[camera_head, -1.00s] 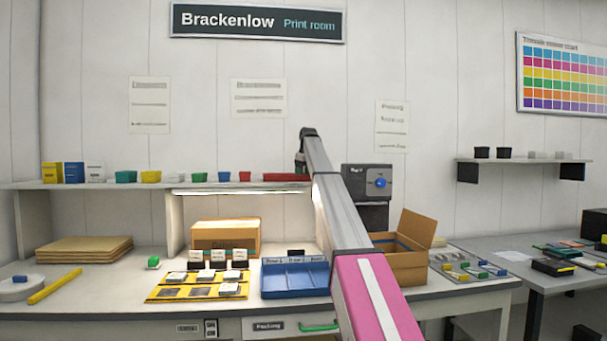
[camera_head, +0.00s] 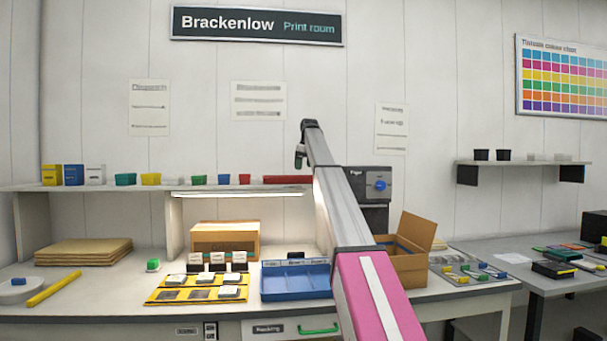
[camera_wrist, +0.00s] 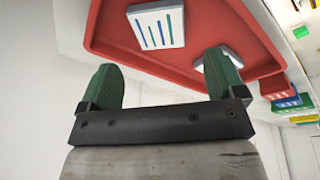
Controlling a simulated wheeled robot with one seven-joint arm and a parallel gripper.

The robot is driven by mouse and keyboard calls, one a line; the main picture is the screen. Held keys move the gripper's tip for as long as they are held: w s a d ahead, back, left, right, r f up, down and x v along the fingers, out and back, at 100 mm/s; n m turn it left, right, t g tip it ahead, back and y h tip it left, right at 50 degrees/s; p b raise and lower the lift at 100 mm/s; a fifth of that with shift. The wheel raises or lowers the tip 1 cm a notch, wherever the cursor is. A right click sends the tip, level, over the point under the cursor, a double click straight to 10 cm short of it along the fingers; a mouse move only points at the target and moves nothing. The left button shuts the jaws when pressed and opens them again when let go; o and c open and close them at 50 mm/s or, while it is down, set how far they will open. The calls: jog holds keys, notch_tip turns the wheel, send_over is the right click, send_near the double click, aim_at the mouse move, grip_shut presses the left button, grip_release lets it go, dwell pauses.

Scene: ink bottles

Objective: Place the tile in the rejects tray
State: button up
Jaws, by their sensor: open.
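The red tray (camera_wrist: 112,44) fills the top of the wrist view. In the head view it appears to be the low red strip (camera_head: 288,180) on the shelf, seen edge-on. A white tile with blue and green stripes (camera_wrist: 156,27) lies in the tray. A second pale tile (camera_wrist: 229,57) lies in it, partly hidden behind my right-hand finger; its face is not clear. My gripper (camera_wrist: 163,78) has green fingers spread apart with nothing held between them. In the head view my gripper (camera_head: 299,161) hangs above the shelf near the tray's right end.
Small coloured tubs, including a blue one (camera_head: 224,179), stand on the shelf left of the tray. Below are a blue compartment tray (camera_head: 295,294), a yellow rack (camera_head: 160,295) with tiles and an open cardboard box (camera_head: 408,268). A grey machine (camera_head: 358,184) stands right of my gripper.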

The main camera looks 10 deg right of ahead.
jog(key=v, duration=0.7)
dwell(2.1)
